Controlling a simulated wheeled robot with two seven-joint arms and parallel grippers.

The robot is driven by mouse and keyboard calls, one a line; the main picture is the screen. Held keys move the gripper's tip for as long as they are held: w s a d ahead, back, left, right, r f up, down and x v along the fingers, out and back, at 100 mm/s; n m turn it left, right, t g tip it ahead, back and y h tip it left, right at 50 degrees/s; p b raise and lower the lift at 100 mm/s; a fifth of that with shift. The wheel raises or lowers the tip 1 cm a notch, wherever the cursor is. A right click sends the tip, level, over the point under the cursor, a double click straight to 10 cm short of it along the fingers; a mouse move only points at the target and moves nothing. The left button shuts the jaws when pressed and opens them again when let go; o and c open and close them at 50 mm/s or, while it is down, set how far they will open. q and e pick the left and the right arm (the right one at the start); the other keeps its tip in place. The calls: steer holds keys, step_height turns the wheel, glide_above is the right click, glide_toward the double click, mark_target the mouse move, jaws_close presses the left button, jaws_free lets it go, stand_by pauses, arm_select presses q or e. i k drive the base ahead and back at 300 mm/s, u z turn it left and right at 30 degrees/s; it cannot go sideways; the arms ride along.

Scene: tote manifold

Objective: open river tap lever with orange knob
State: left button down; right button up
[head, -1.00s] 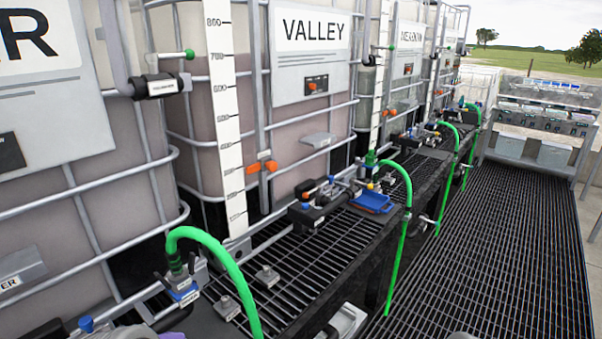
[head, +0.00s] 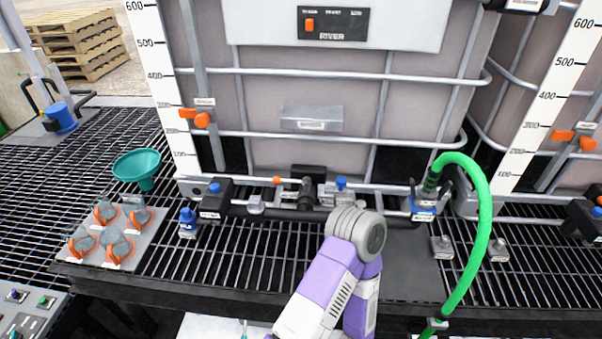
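The river tote carries a dark panel marked RIVER (head: 333,23) at the top of the head view. Low in front of this tote is a dark tap assembly (head: 306,190). A small orange knob (head: 277,181) sticks out at its left, apparently on the end of a thin lever. A blue knob (head: 341,183) is to its right. One of my arms, purple and white, rises from the bottom centre, its grey joint just right of and below the tap. I cannot make out either gripper, and nothing is seen touching the orange knob.
A green hose (head: 481,220) arches down at the right. A teal funnel (head: 137,165) and a grey board with orange-ringed pieces (head: 108,238) lie on the grating at the left. Orange handles (head: 195,117) stand beside the level scale.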

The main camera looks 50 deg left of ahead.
mark_target(306, 182)
steer(key=u, duration=1.95)
